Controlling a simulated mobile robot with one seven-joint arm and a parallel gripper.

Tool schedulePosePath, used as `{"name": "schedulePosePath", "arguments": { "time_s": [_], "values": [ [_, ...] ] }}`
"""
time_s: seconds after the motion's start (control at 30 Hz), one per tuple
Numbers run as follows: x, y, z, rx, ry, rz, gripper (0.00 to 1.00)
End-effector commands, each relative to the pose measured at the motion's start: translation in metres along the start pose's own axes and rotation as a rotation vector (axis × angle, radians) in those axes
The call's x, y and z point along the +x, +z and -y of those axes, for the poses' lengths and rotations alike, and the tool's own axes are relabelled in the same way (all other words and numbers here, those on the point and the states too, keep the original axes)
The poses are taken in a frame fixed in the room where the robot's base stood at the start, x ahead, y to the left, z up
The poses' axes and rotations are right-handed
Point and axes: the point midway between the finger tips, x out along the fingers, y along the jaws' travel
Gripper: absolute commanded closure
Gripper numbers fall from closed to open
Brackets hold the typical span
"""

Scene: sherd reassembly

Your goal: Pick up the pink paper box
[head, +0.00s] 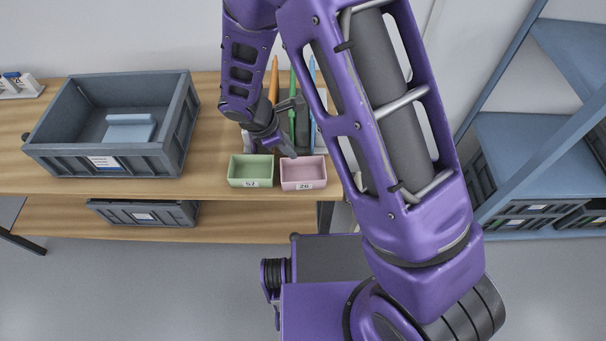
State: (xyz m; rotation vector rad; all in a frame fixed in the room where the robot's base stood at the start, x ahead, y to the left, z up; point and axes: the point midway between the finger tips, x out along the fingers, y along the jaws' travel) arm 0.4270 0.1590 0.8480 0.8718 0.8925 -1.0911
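The pink paper box (303,173) is a small open-topped box with a label reading 26 on its front. It sits near the front edge of the wooden table, at the table's right end. My gripper (291,154) hangs just above and behind the box's back left corner, with a finger pointing down towards it. I cannot tell whether it touches the box. The fingers are small and partly hidden by my wrist, so their opening is not clear.
A green box (251,171) labelled 57 stands close on the left. Upright coloured tools (292,115) in a holder stand behind. A large grey crate (100,165) with a light blue item (130,128) fills the table's left. A blue shelf (530,150) stands at right.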

Motion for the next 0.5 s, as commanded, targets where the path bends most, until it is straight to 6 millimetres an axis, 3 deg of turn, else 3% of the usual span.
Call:
{"name": "schedulePosePath", "arguments": {
  "time_s": [0.17,0.5],
  "values": [
    [0.011,0.000,0.000,-0.001,0.000,0.000,0.76],
    [0.056,-0.001,0.002,0.000,0.000,0.000,0.76]
  ]
}}
